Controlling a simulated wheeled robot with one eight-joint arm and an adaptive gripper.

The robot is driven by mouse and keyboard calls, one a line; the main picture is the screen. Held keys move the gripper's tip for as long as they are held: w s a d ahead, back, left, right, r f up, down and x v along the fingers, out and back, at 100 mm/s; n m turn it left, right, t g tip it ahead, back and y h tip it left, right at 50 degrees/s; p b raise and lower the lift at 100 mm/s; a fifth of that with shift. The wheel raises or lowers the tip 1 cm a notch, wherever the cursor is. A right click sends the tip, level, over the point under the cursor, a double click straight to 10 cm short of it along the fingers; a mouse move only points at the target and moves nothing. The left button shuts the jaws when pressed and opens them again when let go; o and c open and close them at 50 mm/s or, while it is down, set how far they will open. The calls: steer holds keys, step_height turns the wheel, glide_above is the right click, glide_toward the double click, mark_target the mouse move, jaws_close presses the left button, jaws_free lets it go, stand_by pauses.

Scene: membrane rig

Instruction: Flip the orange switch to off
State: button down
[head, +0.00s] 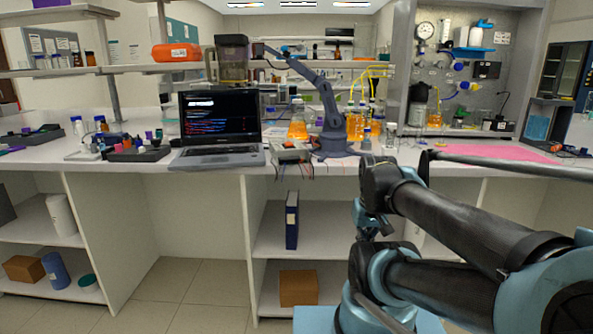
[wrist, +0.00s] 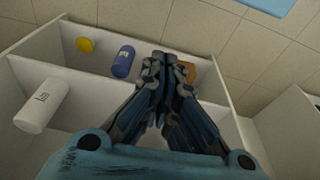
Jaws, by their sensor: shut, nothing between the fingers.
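I cannot make out an orange switch for certain in either view. The membrane rig (head: 403,60) seems to be the panel at the back right of the bench in the head view. It carries a round gauge (head: 426,30), tubing and a small black box (head: 487,70), too small to read for switches. My gripper (wrist: 162,60) shows in the wrist view, with its fingers together and nothing held. Open shelves lie beyond it. In the head view I cannot pick out my gripper's fingertips; my dark arm links cross the right side.
A laptop (head: 219,119), a small blue-grey arm (head: 331,125) and flasks of orange liquid (head: 298,127) stand on the bench (head: 225,178). A pink mat (head: 495,152) lies at right. The wrist view shows a white cylinder (wrist: 42,105), a blue cylinder (wrist: 123,62) and a brown box (wrist: 189,72).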

step_height(320, 180, up, 37)
steer(key=n+g, duration=0.2)
steer(key=n, duration=1.9)
glide_above(284, 144)
steer(key=shift+s, duration=0.25)
step_height(284, 144, down, 14)
